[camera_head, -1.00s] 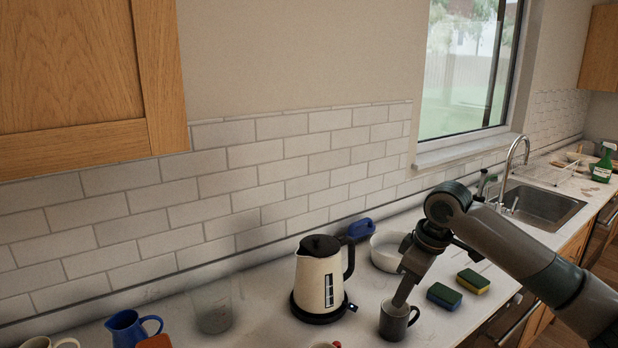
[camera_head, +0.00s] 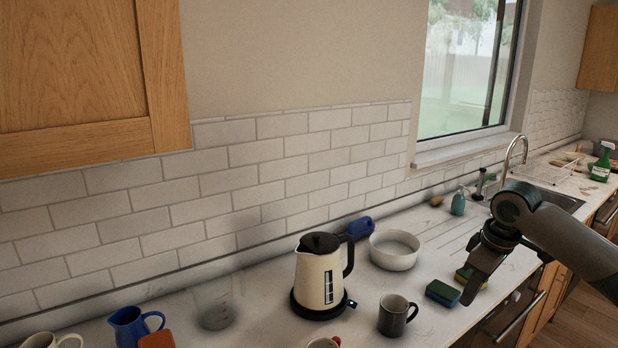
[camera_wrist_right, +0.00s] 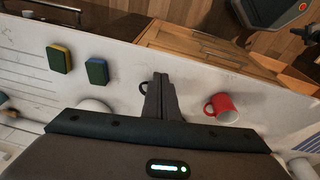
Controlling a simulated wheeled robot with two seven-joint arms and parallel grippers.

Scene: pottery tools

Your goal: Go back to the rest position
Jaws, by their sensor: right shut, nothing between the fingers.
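My right gripper (camera_head: 470,298) is shut and empty in the head view. It hangs over the front part of the counter, in front of the sponges and to the right of the dark grey mug. Its closed fingers also show in the right wrist view (camera_wrist_right: 162,92). The dark grey mug (camera_head: 393,316) stands upright on the counter, apart from the gripper. In the right wrist view only part of that mug shows behind the fingers. My left gripper is not in view.
A kettle (camera_head: 318,275), white bowl (camera_head: 394,258), glass measuring jug (camera_head: 213,308) and blue jug (camera_head: 128,326) stand along the counter. Two sponges (camera_head: 442,293) lie near my right gripper. A red mug (camera_wrist_right: 222,106) shows in the right wrist view. The sink (camera_head: 560,199) is at right.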

